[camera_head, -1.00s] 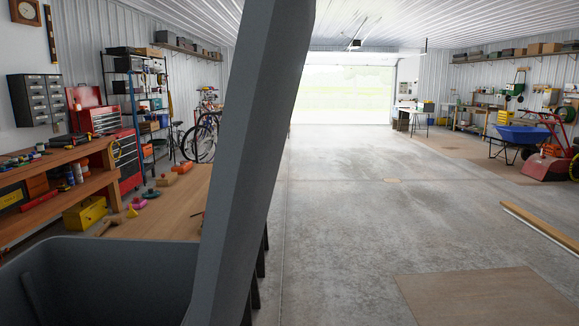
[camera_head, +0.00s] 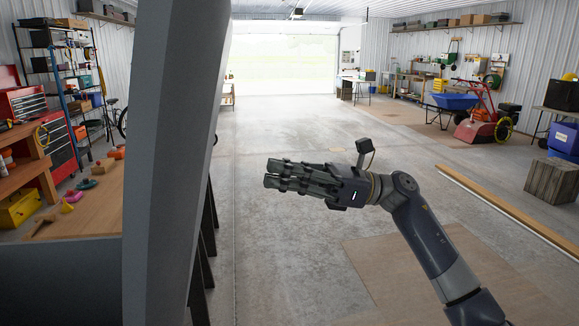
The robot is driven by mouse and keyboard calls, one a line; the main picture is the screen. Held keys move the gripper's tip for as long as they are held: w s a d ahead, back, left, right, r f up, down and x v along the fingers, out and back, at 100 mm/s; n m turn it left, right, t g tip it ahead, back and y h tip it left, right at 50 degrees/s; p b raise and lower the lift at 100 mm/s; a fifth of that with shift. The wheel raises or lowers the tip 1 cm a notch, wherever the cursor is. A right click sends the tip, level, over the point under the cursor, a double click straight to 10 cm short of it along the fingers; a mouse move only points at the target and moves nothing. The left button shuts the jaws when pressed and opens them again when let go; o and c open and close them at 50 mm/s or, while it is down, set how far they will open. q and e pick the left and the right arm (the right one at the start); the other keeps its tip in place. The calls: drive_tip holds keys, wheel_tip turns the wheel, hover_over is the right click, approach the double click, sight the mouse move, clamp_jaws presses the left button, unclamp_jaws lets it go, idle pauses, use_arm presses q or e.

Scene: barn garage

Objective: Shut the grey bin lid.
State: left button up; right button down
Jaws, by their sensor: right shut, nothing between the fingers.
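The grey bin lid (camera_head: 172,140) stands upright and open. Seen nearly edge-on, it crosses the left part of the view from top to bottom. The grey bin (camera_head: 60,280) shows only partly at the lower left, and its inside is mostly out of view. My right gripper (camera_head: 272,175) is shut and empty. It points left in the air to the right of the lid, with a visible gap between its fingertips and the lid. My left gripper is not in view.
A wooden bench (camera_head: 85,208) with small coloured objects lies behind the bin at left. A red tool chest (camera_head: 58,140) stands beyond it. The concrete floor on the right is mostly clear, with a flat board (camera_head: 400,285) and a long timber (camera_head: 510,210).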

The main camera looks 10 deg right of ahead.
drive_tip(key=p+x, duration=0.4)
drive_tip(key=x, duration=0.5)
drive_tip(key=shift+a, duration=0.3)
